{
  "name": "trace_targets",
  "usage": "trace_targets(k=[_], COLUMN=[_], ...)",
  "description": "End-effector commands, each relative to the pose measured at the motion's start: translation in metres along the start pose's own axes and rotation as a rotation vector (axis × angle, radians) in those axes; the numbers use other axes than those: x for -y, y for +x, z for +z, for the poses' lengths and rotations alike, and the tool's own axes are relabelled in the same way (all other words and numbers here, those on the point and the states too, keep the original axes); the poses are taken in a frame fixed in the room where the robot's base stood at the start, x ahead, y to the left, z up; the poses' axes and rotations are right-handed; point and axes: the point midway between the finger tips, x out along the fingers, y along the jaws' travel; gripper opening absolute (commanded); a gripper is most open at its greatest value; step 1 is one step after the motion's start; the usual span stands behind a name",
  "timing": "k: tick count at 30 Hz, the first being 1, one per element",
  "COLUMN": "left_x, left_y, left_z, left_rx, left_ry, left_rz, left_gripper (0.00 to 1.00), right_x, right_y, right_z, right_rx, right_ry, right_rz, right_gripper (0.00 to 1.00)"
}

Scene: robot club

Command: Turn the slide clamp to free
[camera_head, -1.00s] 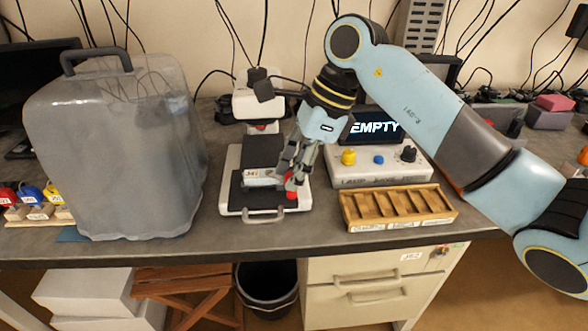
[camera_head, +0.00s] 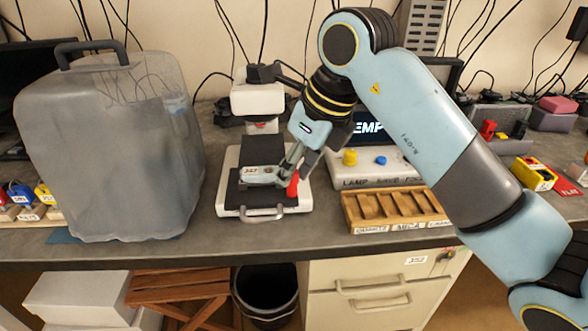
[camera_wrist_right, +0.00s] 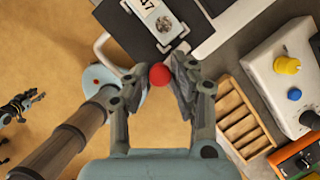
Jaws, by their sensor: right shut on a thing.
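The slide clamp's red lever (camera_head: 293,186) stands at the right end of the slide (camera_head: 258,174), which bears a white number label. The slide lies on the dark plate of the white stage (camera_head: 231,207). My right gripper (camera_head: 289,174) reaches down from the upper right and is shut on the red lever. In the right wrist view, the lever's round red knob (camera_wrist_right: 160,76) sits between the fingertips of my right gripper (camera_wrist_right: 159,72). The slide's labelled end (camera_wrist_right: 160,18) shows above it. The lever's lower part is partly hidden by the fingers.
A large grey translucent canister (camera_head: 105,150) stands left of the stage. The white scope head (camera_head: 257,98) is behind the slide. At right are a control box (camera_head: 352,183) with knobs and a screen, and a wooden compartment tray (camera_head: 395,226). My right arm partly covers the screen.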

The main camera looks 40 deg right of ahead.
Motion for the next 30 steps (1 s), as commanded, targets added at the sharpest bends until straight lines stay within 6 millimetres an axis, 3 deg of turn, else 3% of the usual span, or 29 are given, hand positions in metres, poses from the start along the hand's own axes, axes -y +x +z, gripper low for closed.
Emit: trace_targets(k=[9, 24, 25, 30], left_x=[-0.0004, -0.0004, -0.0004, -0.0005], left_y=[0.0041, 0.0043, 0.0043, 0.0044], left_z=[0.0004, 0.0002, 0.0002, 0.0002], left_rx=[0.000, 0.000, 0.000, 0.000], left_ry=[0.000, 0.000, 0.000, 0.000], left_rz=[0.000, 0.000, 0.000, 0.000], left_gripper=[0.33, 0.33, 0.33, 0.33], right_x=[-0.0008, -0.0004, -0.0003, -0.0004], right_y=[-0.0005, -0.0008, -0.0008, -0.0005], right_z=[0.0009, 0.0010, 0.0010, 0.0007], right_rx=[0.003, 0.002, 0.002, 0.001], right_ry=[0.098, 0.114, 0.114, 0.113], right_rz=[-0.040, -0.048, -0.048, -0.048], right_gripper=[0.00, 0.00, 0.26, 0.45])
